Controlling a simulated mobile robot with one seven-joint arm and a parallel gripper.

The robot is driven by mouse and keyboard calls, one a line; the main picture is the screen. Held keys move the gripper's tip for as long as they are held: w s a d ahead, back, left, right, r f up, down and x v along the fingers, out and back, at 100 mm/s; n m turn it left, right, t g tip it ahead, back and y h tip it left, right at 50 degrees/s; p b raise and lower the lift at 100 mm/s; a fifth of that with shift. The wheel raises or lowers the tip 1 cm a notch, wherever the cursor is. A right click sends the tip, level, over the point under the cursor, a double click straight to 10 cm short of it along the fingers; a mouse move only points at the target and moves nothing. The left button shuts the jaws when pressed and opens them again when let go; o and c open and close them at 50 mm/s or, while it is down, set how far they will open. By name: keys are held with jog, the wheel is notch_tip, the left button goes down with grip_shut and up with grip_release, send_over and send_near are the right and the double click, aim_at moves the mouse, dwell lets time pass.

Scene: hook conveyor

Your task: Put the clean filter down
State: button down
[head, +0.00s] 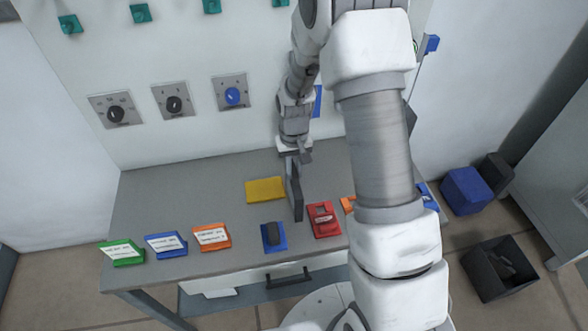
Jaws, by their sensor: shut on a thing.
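My gripper (294,153) is above the grey table, shut on the top of a dark grey flat filter (293,190). The filter hangs upright and shows nearly edge-on. Its lower end is close to the table top; I cannot tell whether it touches. Nothing visible marks it as clean or used. A yellow pad (265,190) lies flat on the table just left of the filter.
Along the grey table's (150,205) front edge are green (121,252), blue (166,244) and orange (211,236) labelled holders, a blue block with a dark top (273,237) and a red device (323,219). My arm hides part of the right side. The back left is clear.

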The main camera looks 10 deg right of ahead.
jog(key=shift+f, duration=0.2)
jog(key=c, duration=0.8)
grip_release()
jog(key=shift+r, duration=0.1)
jog(key=shift+r, duration=0.1)
